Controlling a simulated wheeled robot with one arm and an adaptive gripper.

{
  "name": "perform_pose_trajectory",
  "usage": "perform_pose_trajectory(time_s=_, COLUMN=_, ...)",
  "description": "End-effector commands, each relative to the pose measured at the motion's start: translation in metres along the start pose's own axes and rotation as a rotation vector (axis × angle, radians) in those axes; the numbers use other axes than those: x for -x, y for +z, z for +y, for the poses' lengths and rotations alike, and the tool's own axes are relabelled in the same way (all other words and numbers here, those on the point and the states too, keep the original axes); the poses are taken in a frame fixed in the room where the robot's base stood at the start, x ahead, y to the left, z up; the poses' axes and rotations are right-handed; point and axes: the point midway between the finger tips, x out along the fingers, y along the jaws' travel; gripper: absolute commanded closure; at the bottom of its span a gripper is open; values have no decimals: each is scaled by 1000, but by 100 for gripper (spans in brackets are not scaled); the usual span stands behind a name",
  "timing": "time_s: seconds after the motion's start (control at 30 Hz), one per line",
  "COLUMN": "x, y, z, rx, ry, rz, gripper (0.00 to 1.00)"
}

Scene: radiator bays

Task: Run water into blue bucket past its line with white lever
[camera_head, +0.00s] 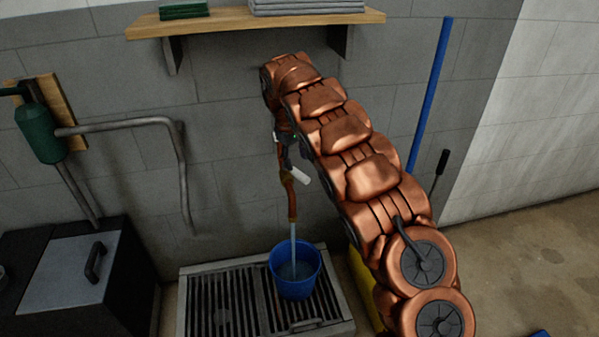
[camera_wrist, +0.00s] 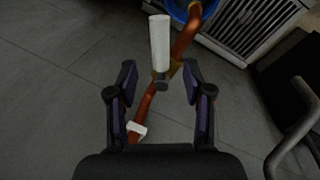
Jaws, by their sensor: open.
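The blue bucket (camera_head: 296,281) stands upright on the floor grate, under the copper pipe (camera_head: 292,208). Water (camera_head: 293,240) runs from the pipe into it, and some water shows inside. I cannot make out the bucket's line or the level against it. The white lever (camera_head: 300,175) sticks out from the pipe, tilted down to the right. My gripper (camera_wrist: 158,88) is open, its fingers apart in the wrist view on either side of the lever's pivot, with the white lever (camera_wrist: 159,42) beyond them. In the head view my arm hides most of the gripper.
The metal grate (camera_head: 222,310) lies below the wall. A dark box with a metal lid (camera_head: 66,275) and a green fitting with a bent grey pipe (camera_head: 183,165) are at left. A wooden shelf (camera_head: 220,22) hangs above. A blue pole (camera_head: 431,95) leans at right.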

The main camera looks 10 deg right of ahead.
Motion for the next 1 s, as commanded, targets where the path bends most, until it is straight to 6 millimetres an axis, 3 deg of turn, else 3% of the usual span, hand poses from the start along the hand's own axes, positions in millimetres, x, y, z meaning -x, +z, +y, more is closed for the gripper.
perform_pose_trajectory(time_s=0.4, x=-57, y=2, z=-1, rx=-2, ry=-4, rz=-5, gripper=49)
perform_pose_trajectory(time_s=0.7, x=-61, y=1, z=0, rx=-1, ry=-2, rz=-2, gripper=49)
perform_pose_trajectory(time_s=1.0, x=-61, y=1, z=-1, rx=-1, ry=-2, rz=-3, gripper=78)
